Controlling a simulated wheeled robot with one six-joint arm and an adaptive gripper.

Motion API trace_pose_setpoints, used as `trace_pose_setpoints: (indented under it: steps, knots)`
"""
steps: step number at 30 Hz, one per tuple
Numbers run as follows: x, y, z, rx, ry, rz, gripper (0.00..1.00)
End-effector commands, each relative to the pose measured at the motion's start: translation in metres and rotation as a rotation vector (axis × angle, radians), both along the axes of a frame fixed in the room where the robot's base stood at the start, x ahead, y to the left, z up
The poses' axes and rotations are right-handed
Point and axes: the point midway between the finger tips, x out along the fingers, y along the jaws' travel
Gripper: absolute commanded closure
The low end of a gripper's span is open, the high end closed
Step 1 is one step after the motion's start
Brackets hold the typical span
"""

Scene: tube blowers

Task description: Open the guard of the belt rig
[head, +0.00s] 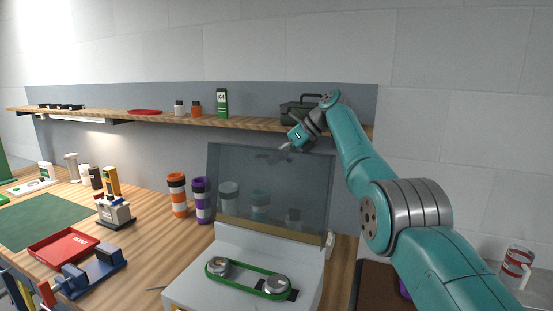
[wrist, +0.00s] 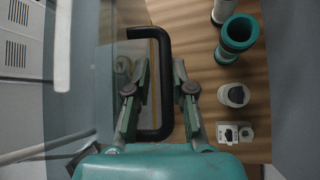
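The belt rig (head: 185,287) stands on the bench with a green belt (head: 213,276) around two metal pulleys. Its see-through guard (head: 262,210) stands roughly upright behind the pulleys, leaving the belt uncovered from the front. In the wrist view a black handle (wrist: 165,85) juts from the clear guard panel (wrist: 92,75). My gripper (head: 284,148) is at the guard's upper edge. In the wrist view its fingers (wrist: 160,90) are apart, one on each side of the handle bar, with gaps visible. Contact with the handle is not visible.
Orange and white (head: 178,195) and purple (head: 201,200) containers stand left of the guard. A wall shelf (head: 150,118) runs behind, with a dark toolbox (head: 297,111) close to my wrist. A red tray (head: 64,249) lies at the left.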

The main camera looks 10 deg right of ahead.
Motion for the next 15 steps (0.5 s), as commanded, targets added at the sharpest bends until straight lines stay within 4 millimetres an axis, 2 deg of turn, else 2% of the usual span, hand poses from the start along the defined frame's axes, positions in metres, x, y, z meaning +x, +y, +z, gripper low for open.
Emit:
trace_pose_setpoints:
  steps: [5, 12, 15]
  knots:
    - [-0.003, -0.01, 0.009, -0.001, 0.0, -0.001, 0.77]
    - [-0.015, -0.037, 0.038, -0.001, 0.0, -0.002, 0.77]
    - [-0.017, -0.042, 0.043, 0.0, 0.0, -0.001, 0.77]
